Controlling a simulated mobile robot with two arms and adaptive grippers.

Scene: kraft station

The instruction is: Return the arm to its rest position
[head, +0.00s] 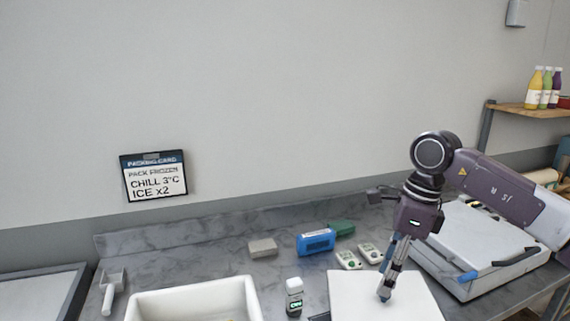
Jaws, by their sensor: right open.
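My right arm (497,189) comes in from the right edge and bends down at a dark round joint. My right gripper (386,294) points down over a white board (350,298) at the front of the counter. It is open and I see nothing between its fingers. I cannot tell whether its tips touch the board. My left arm and gripper are not in view.
Behind the board are a blue pack (316,242), a green pack (341,229) and small white devices (347,260). A white bin (195,302) and a scoop (111,290) are left.

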